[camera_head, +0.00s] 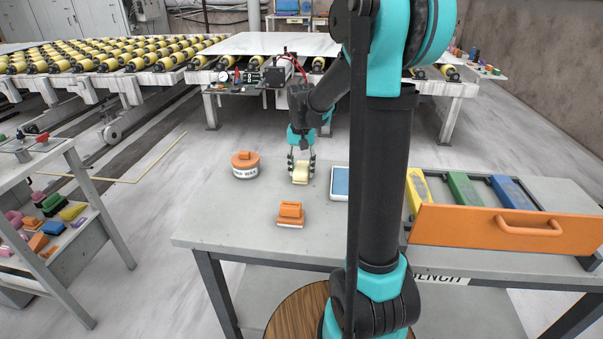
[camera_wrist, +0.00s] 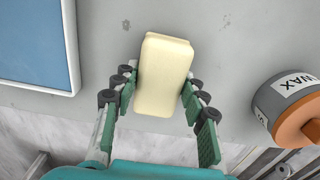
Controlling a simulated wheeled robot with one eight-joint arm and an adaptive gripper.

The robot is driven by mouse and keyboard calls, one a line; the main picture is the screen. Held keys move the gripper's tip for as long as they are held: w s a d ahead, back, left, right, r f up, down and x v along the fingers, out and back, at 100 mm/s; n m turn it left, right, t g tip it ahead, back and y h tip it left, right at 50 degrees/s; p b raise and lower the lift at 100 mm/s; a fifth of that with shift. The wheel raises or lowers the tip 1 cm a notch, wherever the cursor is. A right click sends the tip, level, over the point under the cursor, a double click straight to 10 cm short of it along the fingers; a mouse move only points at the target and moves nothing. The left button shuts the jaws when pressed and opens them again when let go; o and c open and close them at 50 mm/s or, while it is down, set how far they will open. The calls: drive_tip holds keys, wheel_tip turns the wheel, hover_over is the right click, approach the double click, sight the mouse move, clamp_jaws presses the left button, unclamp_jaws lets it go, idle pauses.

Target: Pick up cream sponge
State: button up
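The cream sponge (camera_head: 300,173) is a pale rounded block on the grey bench, below and between the fingertips of my gripper (camera_head: 301,163). In the wrist view the sponge (camera_wrist: 163,72) lies lengthwise between the green-padded fingers of my gripper (camera_wrist: 157,92). The fingers are spread, one on each side of the sponge's near part. A narrow gap shows at the left finger; the right finger is very close, and I cannot tell if it touches. The sponge appears to rest on the bench.
A blue-topped tray (camera_head: 340,182) is close on the right. An orange-fronted drawer (camera_head: 505,229) holds yellow, green and blue blocks. The bench's left front is clear.

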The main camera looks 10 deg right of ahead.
sight(302, 167)
drive_tip(key=c, duration=0.3)
drive_tip(key=shift+r, duration=0.1)
wheel_tip(302, 167, up, 20)
drive_tip(key=shift+f, duration=0.1)
idle(0.4)
